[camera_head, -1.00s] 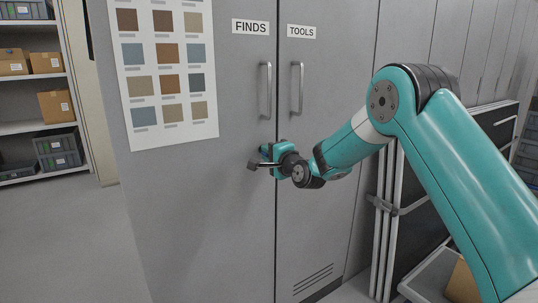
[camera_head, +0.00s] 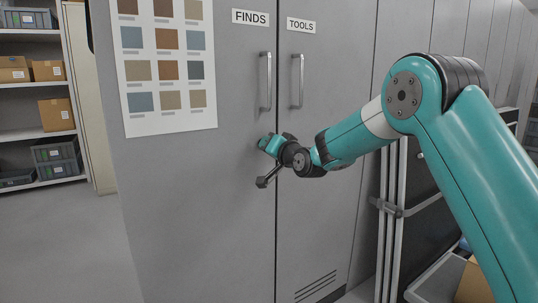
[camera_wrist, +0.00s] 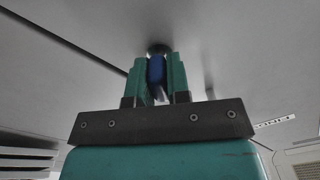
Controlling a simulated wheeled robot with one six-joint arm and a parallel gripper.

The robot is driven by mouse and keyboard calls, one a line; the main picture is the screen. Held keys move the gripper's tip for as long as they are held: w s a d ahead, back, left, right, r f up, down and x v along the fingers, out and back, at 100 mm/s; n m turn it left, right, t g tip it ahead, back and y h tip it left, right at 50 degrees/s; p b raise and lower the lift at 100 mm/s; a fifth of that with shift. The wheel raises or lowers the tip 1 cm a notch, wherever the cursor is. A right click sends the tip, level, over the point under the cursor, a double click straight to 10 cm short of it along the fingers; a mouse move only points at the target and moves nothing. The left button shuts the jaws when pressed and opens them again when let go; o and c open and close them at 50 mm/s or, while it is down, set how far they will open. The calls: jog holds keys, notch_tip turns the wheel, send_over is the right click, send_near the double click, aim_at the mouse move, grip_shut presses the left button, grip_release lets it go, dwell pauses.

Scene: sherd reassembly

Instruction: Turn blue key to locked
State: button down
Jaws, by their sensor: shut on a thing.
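The blue key (camera_wrist: 157,72) shows in the wrist view between the two teal fingers of my gripper (camera_wrist: 158,80). My gripper is shut on it, and beyond the key is a dark round lock (camera_wrist: 159,49) on the grey cabinet face. In the head view my gripper (camera_head: 268,145) is at the cabinet (camera_head: 225,220), below the FINDS door's handle (camera_head: 265,82), close to the seam between the two doors. The key and lock are hidden there by my gripper and wrist. I cannot read any lock marking.
The TOOLS door (camera_head: 315,210) with its own handle (camera_head: 297,82) is to the right. A colour chart (camera_head: 165,65) is on the cabinet's left. Shelves with boxes (camera_head: 57,115) stand far left, and a dark panel (camera_head: 420,190) stands at right. Floor at left is clear.

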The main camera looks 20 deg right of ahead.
jog(key=n+b, duration=0.3)
jog(key=n, duration=0.1)
jog(key=shift+f, duration=0.2)
jog(key=shift+r+n+b, duration=0.1)
jog(key=shift+n+b, duration=0.85)
jog(key=shift+n, duration=0.65)
jog(key=c, duration=1.1)
grip_release()
jog(key=shift+s+d+r, duration=0.1)
jog(key=v, duration=1.7)
